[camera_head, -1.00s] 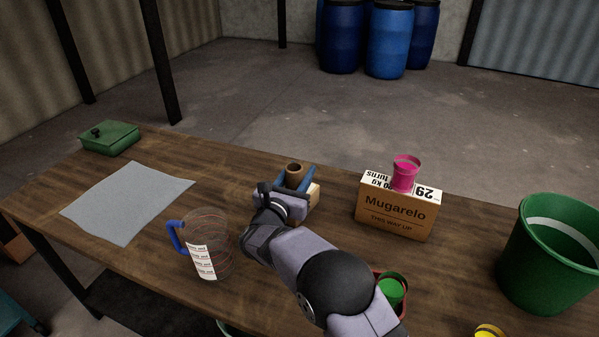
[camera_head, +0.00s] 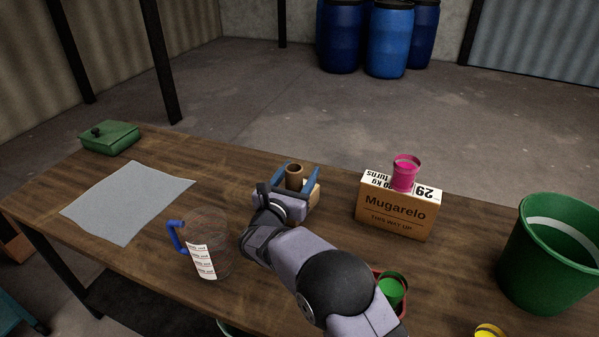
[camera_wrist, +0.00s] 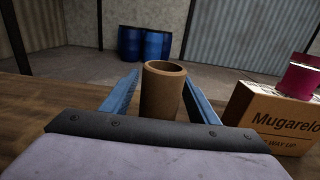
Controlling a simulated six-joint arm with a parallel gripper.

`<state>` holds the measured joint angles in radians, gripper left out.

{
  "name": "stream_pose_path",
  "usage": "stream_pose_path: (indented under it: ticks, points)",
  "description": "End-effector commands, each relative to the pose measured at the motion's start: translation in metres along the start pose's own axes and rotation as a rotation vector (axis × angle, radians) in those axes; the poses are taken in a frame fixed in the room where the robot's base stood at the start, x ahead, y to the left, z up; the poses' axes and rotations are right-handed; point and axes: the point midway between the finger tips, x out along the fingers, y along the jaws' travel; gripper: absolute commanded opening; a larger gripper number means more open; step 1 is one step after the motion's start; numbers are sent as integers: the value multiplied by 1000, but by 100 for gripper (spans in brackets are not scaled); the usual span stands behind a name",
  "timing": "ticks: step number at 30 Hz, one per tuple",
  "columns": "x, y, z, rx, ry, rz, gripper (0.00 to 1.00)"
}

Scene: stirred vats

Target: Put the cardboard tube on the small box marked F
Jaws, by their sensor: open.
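The brown cardboard tube (camera_head: 294,178) stands upright, hollow end up, and also shows in the wrist view (camera_wrist: 161,95). My gripper (camera_head: 297,175) is open, with its blue fingers on either side of the tube and a gap showing beside it. A small light-brown box (camera_head: 315,196) shows partly behind and below my gripper. The tube appears to stand on that box, but my gripper hides its foot. No letter F shows on the visible part of the box.
A larger Mugarelo box (camera_head: 396,213) with a pink cup (camera_head: 405,175) on top stands to the right. A clear jug (camera_head: 205,255) with a blue handle stands front left. A green bucket (camera_head: 548,255) is far right. A grey sheet (camera_head: 128,203) lies left.

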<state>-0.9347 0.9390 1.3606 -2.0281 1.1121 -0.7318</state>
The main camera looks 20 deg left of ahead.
Motion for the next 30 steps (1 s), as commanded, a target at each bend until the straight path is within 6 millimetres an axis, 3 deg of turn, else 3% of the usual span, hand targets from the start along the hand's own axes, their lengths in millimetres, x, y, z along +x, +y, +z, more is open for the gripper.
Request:
stream_pose_path:
  ticks: [18,30]
  points:
    - [-99,1,-1,0,1,3,54]
    - [-116,0,-1,0,0,1,54]
